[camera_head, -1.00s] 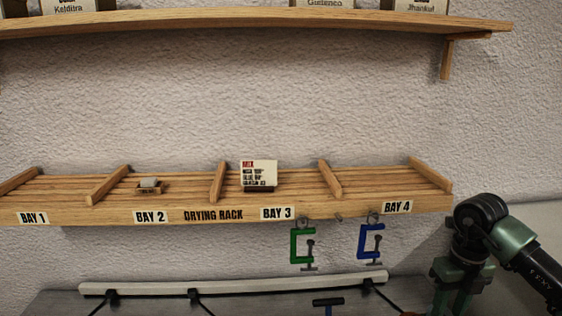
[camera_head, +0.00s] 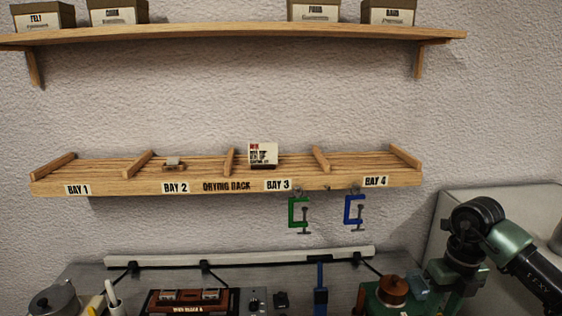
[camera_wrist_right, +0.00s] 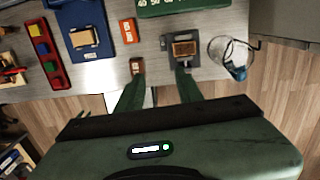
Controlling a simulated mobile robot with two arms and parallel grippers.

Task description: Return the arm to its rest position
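My right arm (camera_head: 485,240), green and black, is at the right of the head view, bent beside the workbench. Its gripper is not clear there. In the right wrist view my right gripper (camera_wrist_right: 160,82) has its two green fingers spread apart with nothing between them. It hangs over the front edge of the bench, with wooden floor below. A small orange-brown block (camera_wrist_right: 137,66) lies on the bench near the left fingertip, and a dark grey fixture (camera_wrist_right: 181,45) lies near the right one. My left gripper is not in view.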

